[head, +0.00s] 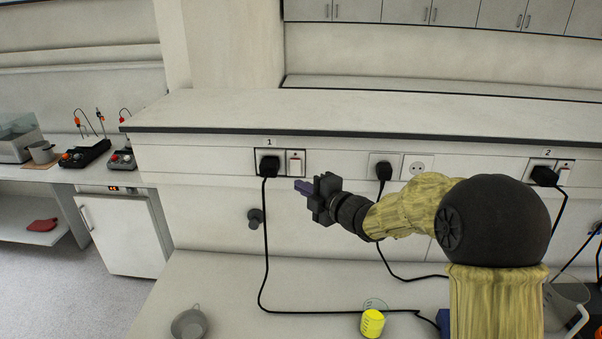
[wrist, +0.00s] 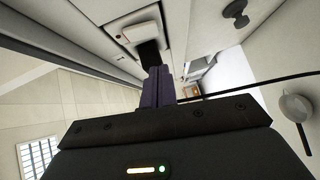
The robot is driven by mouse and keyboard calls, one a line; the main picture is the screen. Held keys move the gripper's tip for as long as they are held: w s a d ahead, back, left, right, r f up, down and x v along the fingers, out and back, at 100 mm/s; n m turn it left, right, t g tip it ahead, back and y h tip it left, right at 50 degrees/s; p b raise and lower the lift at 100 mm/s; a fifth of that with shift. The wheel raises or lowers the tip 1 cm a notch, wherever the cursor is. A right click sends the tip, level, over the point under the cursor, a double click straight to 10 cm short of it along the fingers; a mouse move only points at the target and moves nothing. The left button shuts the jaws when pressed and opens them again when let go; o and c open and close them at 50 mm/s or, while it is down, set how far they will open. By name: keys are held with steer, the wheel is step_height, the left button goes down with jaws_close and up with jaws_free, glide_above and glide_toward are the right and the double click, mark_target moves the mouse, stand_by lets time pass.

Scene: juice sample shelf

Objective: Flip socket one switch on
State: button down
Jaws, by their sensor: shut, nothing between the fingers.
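Socket one, under the label "1", is on the panel below the shelf, with a black plug (head: 269,166) in it. Its white rocker switch (head: 295,163) is in a dark frame to the right of the plug. The switch (wrist: 138,32) and the plug (wrist: 149,53) also show in the wrist view, beyond the fingertips. I cannot tell the rocker's position. My gripper (head: 299,186) is shut and empty, its purple fingers just below the switch in the head view. The shut fingers (wrist: 158,76) partly overlap the plug in the wrist view; contact is not clear.
A black cord (head: 265,240) hangs from the plug to the counter (head: 230,280). A dark round knob (head: 255,218) sticks out from the panel below. Socket two's plug (head: 544,176) is far right.

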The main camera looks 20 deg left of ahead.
mark_target(292, 174)
steer(key=w+p, duration=0.1)
steer(key=w+a+p, duration=0.1)
steer(key=w, duration=0.1)
steer(key=w+a+p, duration=0.1)
steer(key=shift+w+a+f, duration=0.1)
steer(key=shift+w+f, duration=0.2)
steer(key=shift+w+f+b, duration=0.15)
steer(key=shift+f+b, duration=0.25)
steer(key=shift+b, duration=0.9)
steer(key=shift+w+a+r, duration=0.1)
steer(key=shift+r, duration=0.15)
